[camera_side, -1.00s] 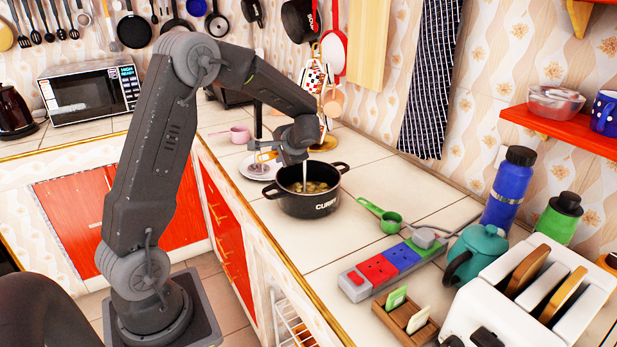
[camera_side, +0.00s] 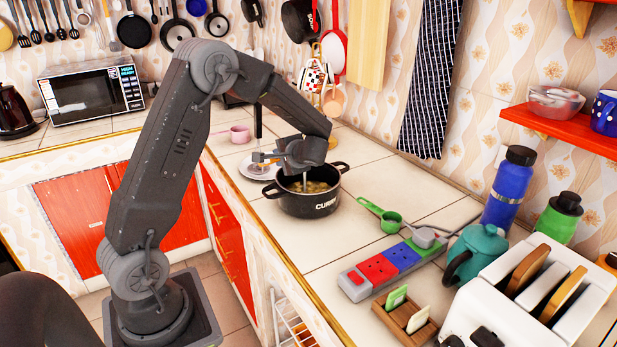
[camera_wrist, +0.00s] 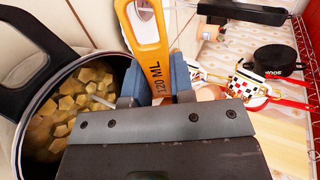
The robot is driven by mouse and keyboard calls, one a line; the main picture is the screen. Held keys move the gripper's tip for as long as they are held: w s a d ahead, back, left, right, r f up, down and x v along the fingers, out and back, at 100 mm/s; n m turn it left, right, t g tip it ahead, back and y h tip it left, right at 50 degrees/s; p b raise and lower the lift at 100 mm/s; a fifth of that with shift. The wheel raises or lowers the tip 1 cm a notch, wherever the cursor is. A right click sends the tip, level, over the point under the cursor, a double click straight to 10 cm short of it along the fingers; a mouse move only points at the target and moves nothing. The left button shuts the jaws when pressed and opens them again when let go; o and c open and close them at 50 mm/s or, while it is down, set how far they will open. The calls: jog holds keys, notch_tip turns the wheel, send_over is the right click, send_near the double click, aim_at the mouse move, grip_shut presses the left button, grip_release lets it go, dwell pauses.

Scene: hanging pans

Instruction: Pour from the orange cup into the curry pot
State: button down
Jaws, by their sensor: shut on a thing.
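The black curry pot (camera_side: 312,203) stands on the tiled counter with yellowish chunks in it. In the wrist view the pot (camera_wrist: 22,150) fills the left side, chunks (camera_wrist: 75,105) visible inside. My gripper (camera_wrist: 157,82) is shut on the orange handle (camera_wrist: 146,40) marked "120 ML", which belongs to the orange cup. The cup's bowl is not clearly visible. In the side view my gripper (camera_side: 284,157) is just above the pot's back left rim. A thin pale thing stands in the pot below my wrist; I cannot tell whether it is a utensil or a stream.
Pans hang on the wall.

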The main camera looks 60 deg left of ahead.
jog(key=shift+d+y, duration=0.15)
jog(key=shift+y, duration=0.35)
